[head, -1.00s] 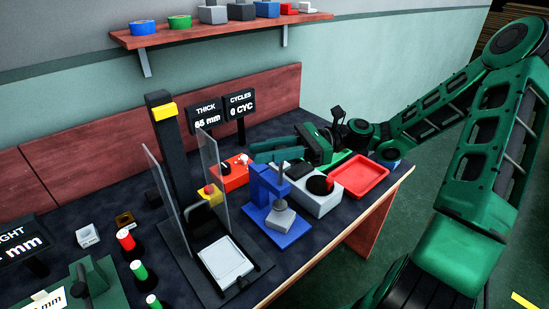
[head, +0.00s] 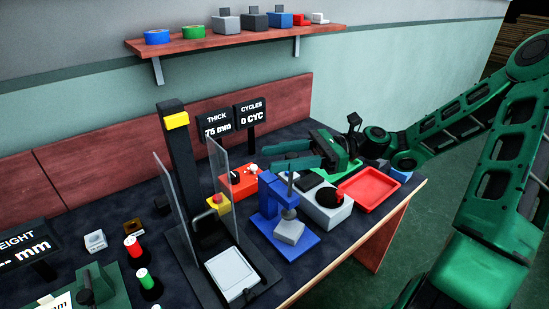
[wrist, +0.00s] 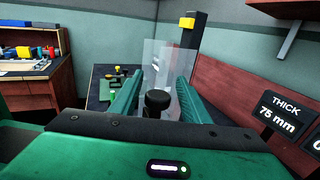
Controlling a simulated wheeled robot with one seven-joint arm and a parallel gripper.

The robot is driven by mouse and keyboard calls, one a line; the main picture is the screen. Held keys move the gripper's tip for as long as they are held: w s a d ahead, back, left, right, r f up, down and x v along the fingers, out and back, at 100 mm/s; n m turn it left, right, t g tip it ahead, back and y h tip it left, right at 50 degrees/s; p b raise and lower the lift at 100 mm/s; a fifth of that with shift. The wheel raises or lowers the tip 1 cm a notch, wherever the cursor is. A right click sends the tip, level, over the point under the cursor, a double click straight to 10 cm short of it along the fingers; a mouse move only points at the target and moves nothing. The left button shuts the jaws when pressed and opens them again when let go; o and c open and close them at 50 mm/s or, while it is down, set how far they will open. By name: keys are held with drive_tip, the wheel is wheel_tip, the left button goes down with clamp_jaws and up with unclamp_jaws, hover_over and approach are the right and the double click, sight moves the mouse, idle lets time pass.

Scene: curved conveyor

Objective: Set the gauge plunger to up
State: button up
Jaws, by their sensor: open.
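The thickness gauge is a blue stand (head: 268,196) on a blue base, with a grey block (head: 290,231) under its thin plunger rod (head: 290,186). Its plunger's black knob (wrist: 157,103) stands between my fingers in the wrist view. The THICK display (head: 217,127) reads 75 mm, and it also shows in the wrist view (wrist: 284,111). My gripper (head: 280,155) is open, at the height of the rod's top. The fingers also show on both sides of the knob in the wrist view (wrist: 157,80). Contact with the knob cannot be made out.
A press with clear side panels (head: 176,200) stands left of the gauge. A red box (head: 240,182) is behind it. A grey box with a black disc (head: 325,212) and a red tray (head: 368,190) are to its right. The CYCLES display (head: 251,117) reads 0.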

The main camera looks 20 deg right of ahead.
drive_tip(key=d, duration=1)
drive_tip(key=shift+f, duration=0.1)
